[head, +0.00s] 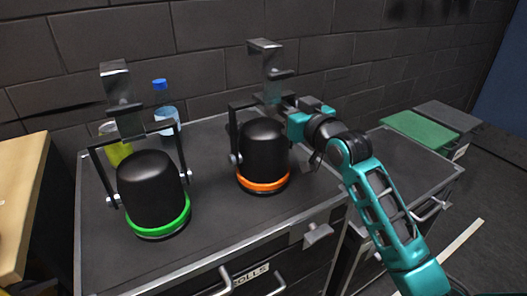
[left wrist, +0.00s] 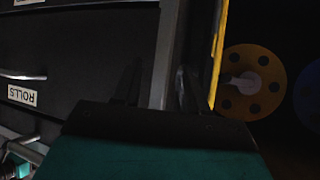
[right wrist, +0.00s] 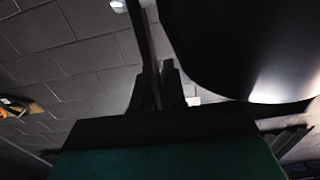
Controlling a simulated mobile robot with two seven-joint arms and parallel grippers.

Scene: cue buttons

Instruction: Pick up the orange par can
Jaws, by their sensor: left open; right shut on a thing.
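The orange par can (head: 264,152) is a black lamp with an orange ring at its base, a yoke and a hook clamp on top. It appears upright on the dark cabinet top; any small gap below is hard to tell. My right gripper (head: 281,106) is at its yoke, shut on the thin bar. In the right wrist view the bar (right wrist: 147,40) runs between the fingers (right wrist: 158,88), with the dark can body (right wrist: 245,45) beside it. My left gripper (left wrist: 157,88) is open, outside the head view, facing the cabinet's side.
A green-ringed par can (head: 150,190) stands to the left, with a blue-capped bottle (head: 168,115) and a yellow-green object (head: 117,150) behind. A brick wall (head: 210,50) closes the back. A green box (head: 420,130) is at the right. Yellow reel (left wrist: 250,82) near my left gripper.

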